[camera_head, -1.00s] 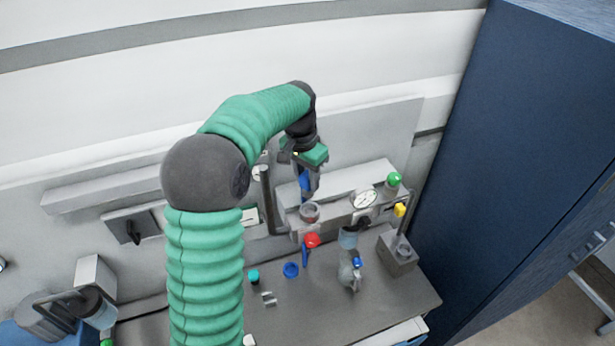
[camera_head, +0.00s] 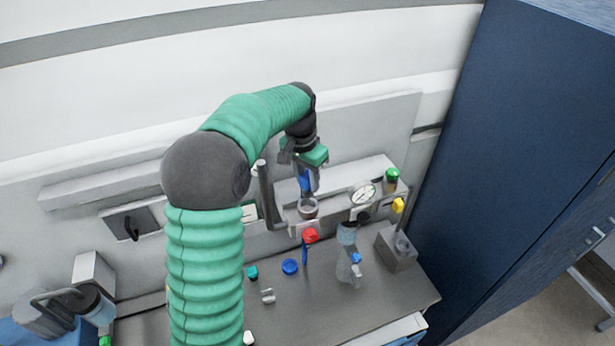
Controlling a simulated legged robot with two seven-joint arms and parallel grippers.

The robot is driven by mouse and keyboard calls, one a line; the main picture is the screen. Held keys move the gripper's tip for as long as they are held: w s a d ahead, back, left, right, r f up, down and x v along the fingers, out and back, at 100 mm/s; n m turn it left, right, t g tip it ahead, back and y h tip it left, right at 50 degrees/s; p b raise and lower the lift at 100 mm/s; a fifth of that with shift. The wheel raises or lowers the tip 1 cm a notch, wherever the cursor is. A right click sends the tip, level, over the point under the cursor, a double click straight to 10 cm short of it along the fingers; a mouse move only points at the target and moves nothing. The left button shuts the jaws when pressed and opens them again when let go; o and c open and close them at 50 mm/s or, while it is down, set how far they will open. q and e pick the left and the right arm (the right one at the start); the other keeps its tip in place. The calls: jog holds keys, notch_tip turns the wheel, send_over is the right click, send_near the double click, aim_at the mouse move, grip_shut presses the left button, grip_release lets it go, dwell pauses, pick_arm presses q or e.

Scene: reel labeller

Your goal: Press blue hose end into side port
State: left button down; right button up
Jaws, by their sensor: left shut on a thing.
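My left gripper (camera_head: 309,170) points down in front of the grey wall panel, above the bench. It is shut on a blue piece (camera_head: 305,182), which looks like the blue hose end; the fingers hide part of it. Just below it is a round grey fitting (camera_head: 308,207) with a dark reddish opening. I cannot tell whether the blue piece touches this fitting. Which opening is the side port is not clear. My right gripper is not in view.
A gauge (camera_head: 363,194), a green knob (camera_head: 392,175) and a yellow knob (camera_head: 398,205) are to the right. A red-topped blue item (camera_head: 311,236), a blue ring (camera_head: 290,267) and a clear bottle (camera_head: 347,262) are on or near the bench (camera_head: 385,290). A blue cabinet (camera_head: 500,150) bounds the right.

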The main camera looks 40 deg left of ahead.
aim_at(309, 191)
pick_arm(q)
jog(key=shift+d+f+b, duration=0.35)
jog(key=shift+f+b, duration=0.15)
jog(key=shift+f, duration=0.35)
jog(key=shift+a+f+b, duration=0.25)
jog(key=shift+f+b, duration=0.25)
jog(key=shift+f, duration=0.4)
jog(key=shift+d+f+b, duration=0.1)
jog(key=shift+f+b, duration=0.25)
jog(key=shift+f, duration=0.1)
jog(key=shift+r+p, duration=0.35)
jog(key=shift+p, duration=0.15)
jog(key=shift+a, duration=0.35)
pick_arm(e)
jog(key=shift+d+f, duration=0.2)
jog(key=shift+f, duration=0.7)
pick_arm(q)
jog(key=shift+f, duration=0.1)
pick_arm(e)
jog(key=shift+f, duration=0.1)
